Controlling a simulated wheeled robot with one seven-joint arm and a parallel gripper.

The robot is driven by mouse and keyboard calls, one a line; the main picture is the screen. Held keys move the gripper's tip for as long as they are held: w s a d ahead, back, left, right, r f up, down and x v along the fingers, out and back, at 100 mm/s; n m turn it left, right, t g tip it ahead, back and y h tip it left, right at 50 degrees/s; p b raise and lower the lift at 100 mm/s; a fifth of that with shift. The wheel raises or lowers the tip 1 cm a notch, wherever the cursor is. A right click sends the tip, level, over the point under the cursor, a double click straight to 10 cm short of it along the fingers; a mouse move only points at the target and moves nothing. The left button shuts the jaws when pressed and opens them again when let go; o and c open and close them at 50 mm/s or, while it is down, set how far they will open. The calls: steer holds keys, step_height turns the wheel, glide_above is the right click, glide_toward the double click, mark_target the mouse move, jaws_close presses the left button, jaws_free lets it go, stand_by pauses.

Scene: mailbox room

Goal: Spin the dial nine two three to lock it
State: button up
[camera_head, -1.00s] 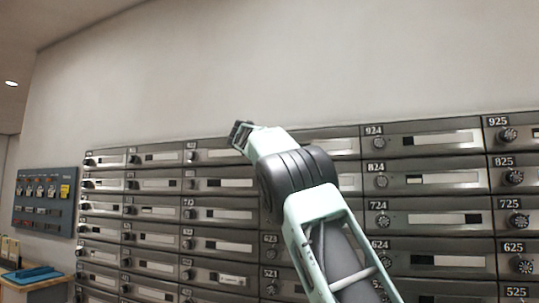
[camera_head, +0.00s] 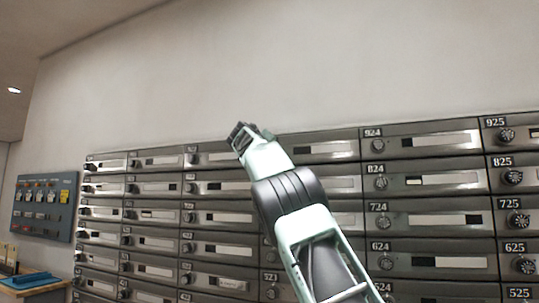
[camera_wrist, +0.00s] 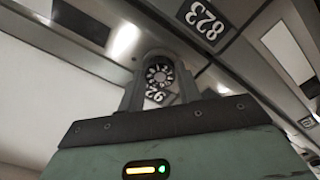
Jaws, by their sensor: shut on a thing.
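In the wrist view, my gripper (camera_wrist: 159,60) has one finger on each side of a round dark dial (camera_wrist: 158,75) with pale marks and is shut on it. The plate beside this dial (camera_wrist: 155,95) reads 92, with its last digit hidden. In the head view, my gripper (camera_head: 240,132) is at the top row of mailboxes, left of 924. The dial it holds is hidden there behind my gripper and arm.
Other mailboxes with dials, such as 924 (camera_head: 425,142), fill the wall. The bare wall above is clear. A blue panel (camera_head: 46,207) hangs at far left.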

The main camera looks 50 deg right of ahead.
steer(key=shift+f+m, duration=0.1)
steer(key=shift+m, duration=0.3)
steer(key=o, duration=1)
steer(key=b+v, duration=0.8)
steer(key=v, duration=0.9)
steer(key=shift+a, duration=0.15)
